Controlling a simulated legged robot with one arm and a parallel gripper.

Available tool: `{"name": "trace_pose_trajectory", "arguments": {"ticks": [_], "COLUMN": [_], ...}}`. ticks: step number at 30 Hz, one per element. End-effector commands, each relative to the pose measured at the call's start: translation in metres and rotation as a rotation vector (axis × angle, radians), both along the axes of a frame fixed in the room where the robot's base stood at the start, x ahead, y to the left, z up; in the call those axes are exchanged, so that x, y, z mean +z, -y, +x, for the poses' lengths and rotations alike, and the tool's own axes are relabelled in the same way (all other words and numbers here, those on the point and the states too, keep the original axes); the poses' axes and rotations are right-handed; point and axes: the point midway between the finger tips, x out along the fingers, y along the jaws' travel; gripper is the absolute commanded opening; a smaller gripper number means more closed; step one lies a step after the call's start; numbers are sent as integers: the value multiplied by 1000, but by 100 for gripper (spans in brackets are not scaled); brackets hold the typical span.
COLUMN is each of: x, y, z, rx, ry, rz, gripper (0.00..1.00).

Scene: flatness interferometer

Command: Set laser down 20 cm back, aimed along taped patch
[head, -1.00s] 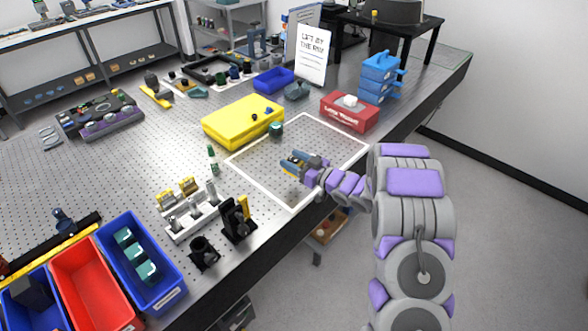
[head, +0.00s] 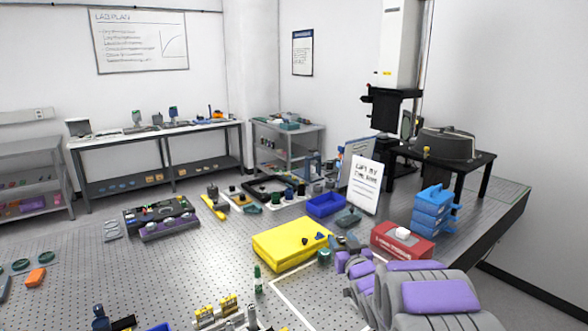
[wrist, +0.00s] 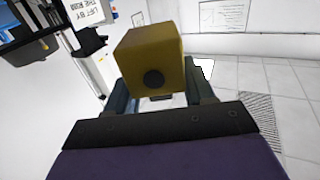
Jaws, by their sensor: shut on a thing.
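My gripper (wrist: 161,88) is shut on a yellow block, which I take to be the laser (wrist: 160,48). The block has a dark round spot on the face turned to the wrist camera, and a finger stands on each side of it. The taped patch (head: 284,300) is a white outline on the perforated table, partly hidden by my arm and cut by the bottom edge.
A red box (head: 402,241), stacked blue boxes (head: 432,208), a sign (head: 367,185) and a blue bin (head: 326,205) stand near. Mounted parts (head: 215,315) are at front left. Bare table (head: 190,265) lies left of the case.

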Motion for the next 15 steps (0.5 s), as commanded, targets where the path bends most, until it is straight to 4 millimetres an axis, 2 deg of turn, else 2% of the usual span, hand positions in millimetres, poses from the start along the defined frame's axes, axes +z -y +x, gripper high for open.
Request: {"name": "trace_pose_trajectory", "arguments": {"ticks": [1, 3, 9, 12, 15], "x": [12, 22, 35, 37, 28], "y": [-3, -3, -1, 0, 1], "z": [-3, -7, -18, -21, -24], "rx": [-30, -77, -165, -186, -192], "ry": [7, 6, 0, 2, -1], "rz": [0, 0, 1, 0, 2], "gripper": [0, 0, 0, 0, 0]}}
